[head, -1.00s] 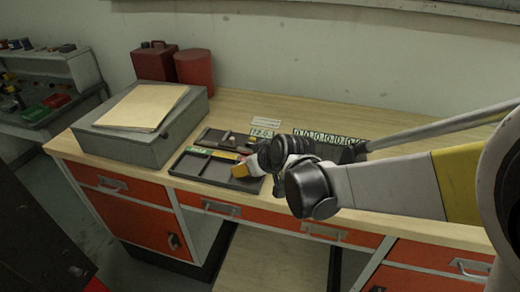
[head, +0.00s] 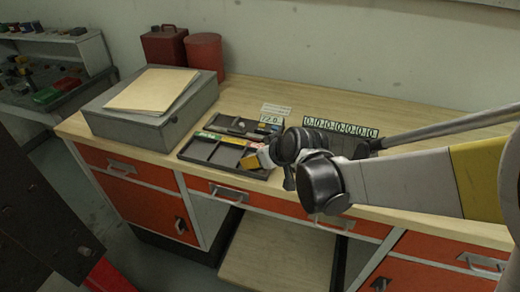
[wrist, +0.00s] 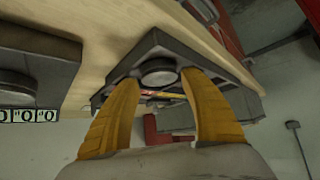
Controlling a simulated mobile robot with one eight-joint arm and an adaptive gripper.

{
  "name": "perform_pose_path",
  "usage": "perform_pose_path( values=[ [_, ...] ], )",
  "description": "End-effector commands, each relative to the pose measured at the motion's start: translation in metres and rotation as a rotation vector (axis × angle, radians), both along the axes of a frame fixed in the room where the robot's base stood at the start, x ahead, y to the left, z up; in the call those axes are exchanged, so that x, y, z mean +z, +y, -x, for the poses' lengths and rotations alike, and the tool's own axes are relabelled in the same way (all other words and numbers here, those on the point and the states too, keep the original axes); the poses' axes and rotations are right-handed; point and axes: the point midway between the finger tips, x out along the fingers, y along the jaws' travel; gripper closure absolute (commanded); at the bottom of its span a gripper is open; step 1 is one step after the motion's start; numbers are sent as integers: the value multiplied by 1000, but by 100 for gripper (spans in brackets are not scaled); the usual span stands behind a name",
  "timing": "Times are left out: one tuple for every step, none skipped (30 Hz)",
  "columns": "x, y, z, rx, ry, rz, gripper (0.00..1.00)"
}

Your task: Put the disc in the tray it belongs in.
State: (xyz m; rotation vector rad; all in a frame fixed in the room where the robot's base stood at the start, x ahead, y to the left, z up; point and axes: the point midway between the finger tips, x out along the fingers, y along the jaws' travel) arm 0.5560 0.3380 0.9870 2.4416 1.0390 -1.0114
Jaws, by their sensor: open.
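A grey round disc (wrist: 158,73) shows between my fingertips in the wrist view, at the edge of a dark tray (wrist: 218,62). I cannot tell whether the fingers touch it. My gripper (wrist: 160,84) has its two yellow fingers apart. In the head view, the dark divided tray (head: 199,151) lies on the bench, and my gripper (head: 257,159) is at its right end. My wrist hides the disc there.
A row of digit tiles (head: 341,126) and a small readout (head: 271,119) stand behind my gripper. A grey box (head: 150,112) with a folder (head: 151,90) is left of the tray. A red can (head: 204,54) and a red canister (head: 164,44) stand behind. Bare bench lies at the back.

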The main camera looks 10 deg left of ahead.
Motion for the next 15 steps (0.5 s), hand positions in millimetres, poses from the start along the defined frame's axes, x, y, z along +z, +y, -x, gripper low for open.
perform_pose_path(
  values=[
    [10, -6, 5, -1, 0, 0, 48],
    [15, -9, 8, -1, 0, 0, 48],
    [22, -14, 13, -3, 0, 0, 48],
    [28, -18, 16, -3, 0, 0, 48],
    [33, -21, 20, -3, 1, -1, 48],
    [40, -26, 25, -2, 1, 0, 48],
    [44, -29, 28, -2, 1, 0, 48],
    [49, -33, 31, -2, 1, 0, 48],
    [54, -37, 35, -2, 1, 0, 48],
    [58, -40, 38, -2, 1, 0, 48],
    [62, -43, 41, -2, 1, 0, 48],
    [66, -46, 43, -2, 1, 0, 48],
    [68, -48, 46, -1, 1, 1, 48],
    [71, -49, 47, -1, 1, 0, 48],
    [73, -51, 49, -1, 1, 0, 48]
  ],
)
